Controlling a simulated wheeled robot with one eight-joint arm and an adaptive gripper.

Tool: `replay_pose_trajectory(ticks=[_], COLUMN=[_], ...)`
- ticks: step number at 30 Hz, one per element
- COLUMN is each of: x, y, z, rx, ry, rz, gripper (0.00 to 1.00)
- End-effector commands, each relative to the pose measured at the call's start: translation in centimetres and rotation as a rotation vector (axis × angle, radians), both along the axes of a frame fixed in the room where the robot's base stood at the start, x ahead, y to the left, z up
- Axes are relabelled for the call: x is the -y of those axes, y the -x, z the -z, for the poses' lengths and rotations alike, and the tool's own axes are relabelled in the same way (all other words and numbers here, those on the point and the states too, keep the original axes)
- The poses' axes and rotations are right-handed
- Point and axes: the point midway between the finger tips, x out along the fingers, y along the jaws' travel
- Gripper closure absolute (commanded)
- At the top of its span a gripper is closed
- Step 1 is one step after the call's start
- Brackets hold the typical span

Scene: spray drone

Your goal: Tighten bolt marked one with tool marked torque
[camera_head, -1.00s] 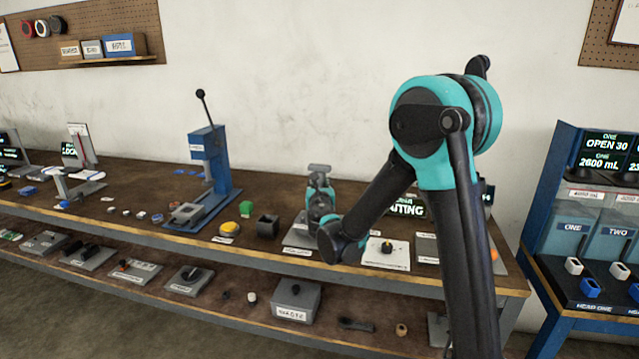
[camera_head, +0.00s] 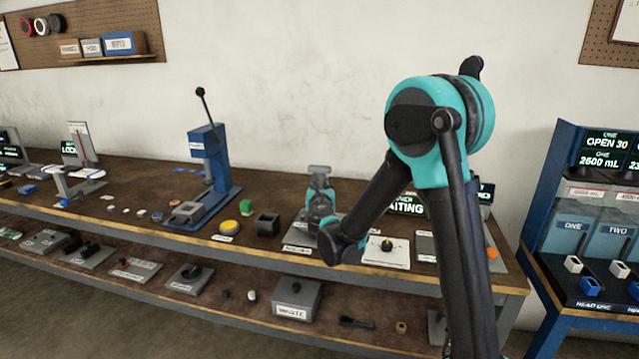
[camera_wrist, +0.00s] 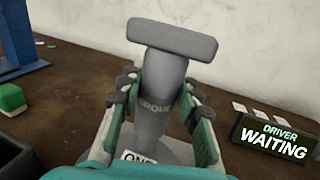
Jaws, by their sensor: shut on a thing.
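The grey torque tool (camera_wrist: 158,95), with a T-shaped handle on top and "TORQUE" lettering on its shaft, stands between my fingers in the wrist view. My gripper (camera_wrist: 155,98) is shut on its shaft. The tool also shows in the head view (camera_head: 319,185), roughly upright over a grey plate (camera_head: 300,235) on the bench. A label reading "ONE" in part (camera_wrist: 138,156) lies at the tool's foot in the wrist view. The bolt itself is hidden behind the tool and my gripper. A display (camera_wrist: 275,140) reads "DRIVER WAITING".
A blue press (camera_head: 208,165) with a tall lever, a yellow button (camera_head: 229,227) and a dark open box (camera_head: 267,224) stand left of the tool. A white plate with a dark knob (camera_head: 387,247) lies to the right. The wall is close behind the bench.

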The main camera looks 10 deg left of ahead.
Motion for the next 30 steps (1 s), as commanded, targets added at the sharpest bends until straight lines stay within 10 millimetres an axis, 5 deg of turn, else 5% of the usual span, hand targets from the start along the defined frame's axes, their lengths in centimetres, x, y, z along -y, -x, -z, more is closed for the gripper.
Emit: replay_pose_trajectory(ticks=[30], x=[0.0], y=[0.0], z=[1.1], rx=[0.000], ry=[0.000], rz=[0.000], gripper=[1.00])
